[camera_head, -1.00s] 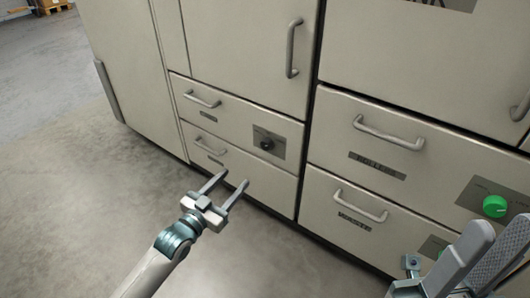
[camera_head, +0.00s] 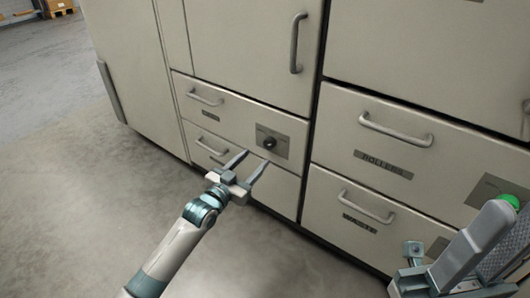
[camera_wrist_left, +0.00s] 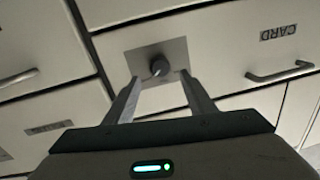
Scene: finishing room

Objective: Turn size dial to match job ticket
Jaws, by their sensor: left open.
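A small black dial (camera_head: 269,143) sits on a grey plate (camera_head: 279,138) on the upper left drawer front. My left gripper (camera_head: 254,161) is open and empty, with its fingers pointing at the drawer front just below and left of the dial. In the left wrist view the black dial (camera_wrist_left: 159,67) is ahead, between and beyond the two open fingertips (camera_wrist_left: 158,82), and seems apart from them. A green dial (camera_head: 510,201) on another plate at the right is partly hidden by my right gripper (camera_head: 492,238). The right fingers' opening cannot be told. I see no job ticket.
Beige cabinet drawers with bar handles surround the dial. The nearest handle (camera_head: 210,147) is on the drawer below. A labelled drawer (camera_head: 384,163) is to the right. The grey floor (camera_head: 80,200) at the left is clear.

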